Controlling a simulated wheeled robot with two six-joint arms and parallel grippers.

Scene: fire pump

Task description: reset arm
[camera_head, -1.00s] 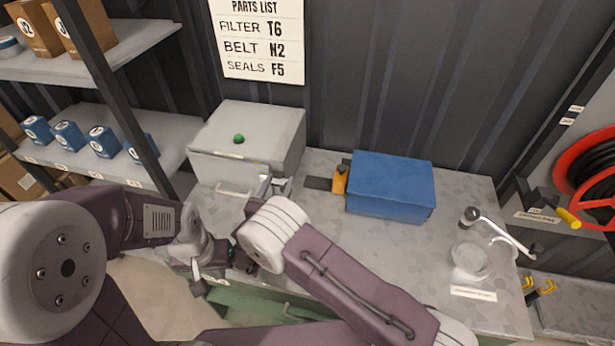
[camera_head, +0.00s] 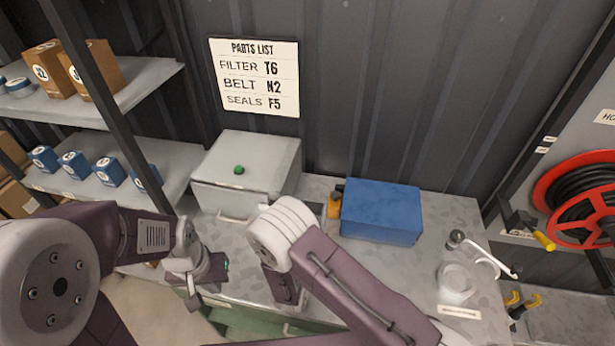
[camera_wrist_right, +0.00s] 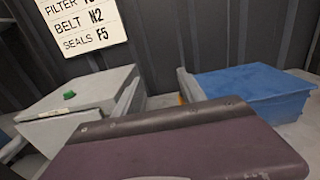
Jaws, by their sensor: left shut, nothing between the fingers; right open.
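My left gripper (camera_head: 203,285) is shut and empty, hanging low at the front left of the workbench in the head view. My right arm (camera_head: 345,285) reaches in from the right and bends at a white joint over the bench. Its gripper is hidden in the head view. In the right wrist view my right gripper (camera_wrist_right: 157,92) shows as two grey fingers spread apart with nothing between them. A purple link of my own arm fills the lower part of that view.
A grey box with a green button (camera_head: 239,170) stands on the workbench (camera_head: 400,265). Shelves with small blue boxes (camera_head: 75,165) stand left. A red hose reel (camera_head: 580,200) is at right.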

